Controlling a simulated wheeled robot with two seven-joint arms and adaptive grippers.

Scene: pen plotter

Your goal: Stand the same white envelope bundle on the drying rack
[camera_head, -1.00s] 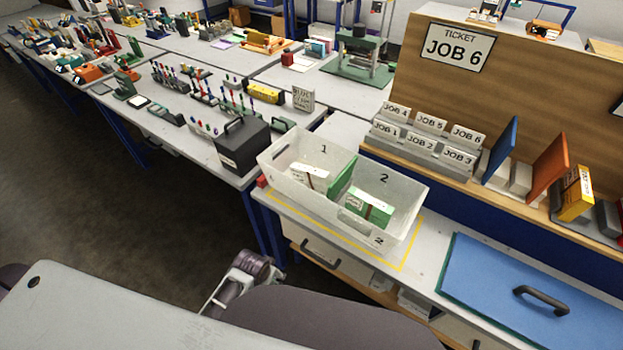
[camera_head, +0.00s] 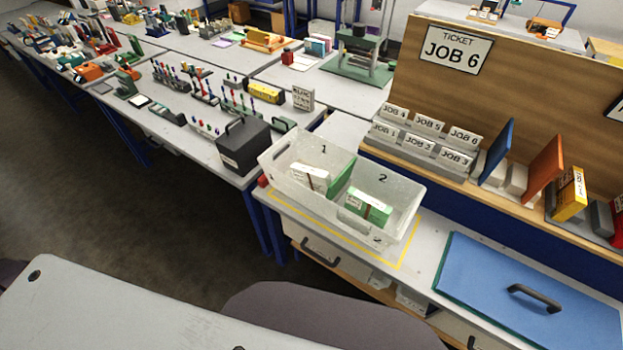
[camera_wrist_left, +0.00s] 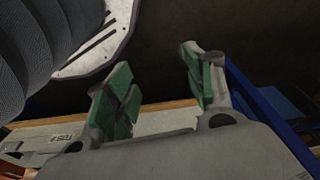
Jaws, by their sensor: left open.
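In the head view, a white bundle with a dark band (camera_head: 310,178) lies in compartment 1 of the translucent two-part tray (camera_head: 290,205), beside a green piece. A green and white banded bundle (camera_head: 368,208) lies in compartment 2. I cannot tell which is the task's envelope bundle. I cannot make out a drying rack for certain. My left gripper (camera_wrist_left: 157,75) shows only in the left wrist view. Its two green-padded fingers are apart, with nothing visible between them. My right gripper is in neither view.
A blue board with a dark handle (camera_head: 535,297) lies right of the tray. A shelf with JOB cards (camera_head: 420,146) and upright blue and orange panels stands behind. A black box (camera_head: 243,150) is left of the tray.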

